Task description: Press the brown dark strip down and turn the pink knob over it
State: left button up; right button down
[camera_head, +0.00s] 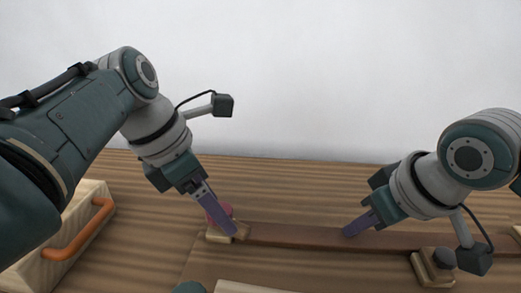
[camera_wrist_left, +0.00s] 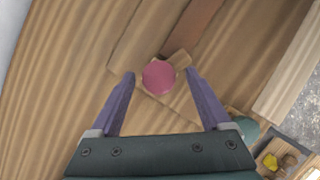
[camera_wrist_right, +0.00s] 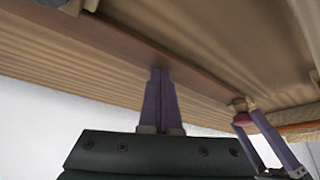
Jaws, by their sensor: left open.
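The pink knob (camera_head: 221,211) sits on a small wooden block at the left end of the long brown strip (camera_head: 300,236). It also shows in the left wrist view (camera_wrist_left: 158,77) and at the right of the right wrist view (camera_wrist_right: 241,119). My left gripper (camera_head: 235,232) is open, its two fingers on either side of the knob, with a gap visible on both sides in its wrist view. My right gripper (camera_head: 350,233) has its fingers together, tips at the strip's middle, seemingly touching it (camera_wrist_right: 160,72). Nothing shows between them.
A dark knob (camera_head: 444,257) on a wooden block (camera_head: 421,268) stands near the strip's right part. A pale wooden block with an orange handle (camera_head: 80,232) is at the left. A pale board (camera_head: 250,287) lies at the front. The wall behind is bare.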

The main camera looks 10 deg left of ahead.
pick_arm(q)
jog(key=shift+w+a+m+g+h, duration=0.1)
jog(key=shift+m+g+h, duration=0.25)
jog(key=shift+m, duration=0.85)
pick_arm(e)
jog(key=shift+f, duration=0.1)
pick_arm(q)
jog(key=shift+w+m+g, duration=0.1)
jog(key=shift+m+g, duration=0.55)
jog(key=shift+m, duration=0.75)
jog(key=c, duration=1)
jog(key=shift+n+t, duration=0.6)
jog(key=shift+n, duration=0.8)
jog(key=shift+c, duration=0.2)
jog(key=o, duration=1.1)
jog(key=shift+o, duration=0.2)
jog(key=shift+r, duration=0.1)
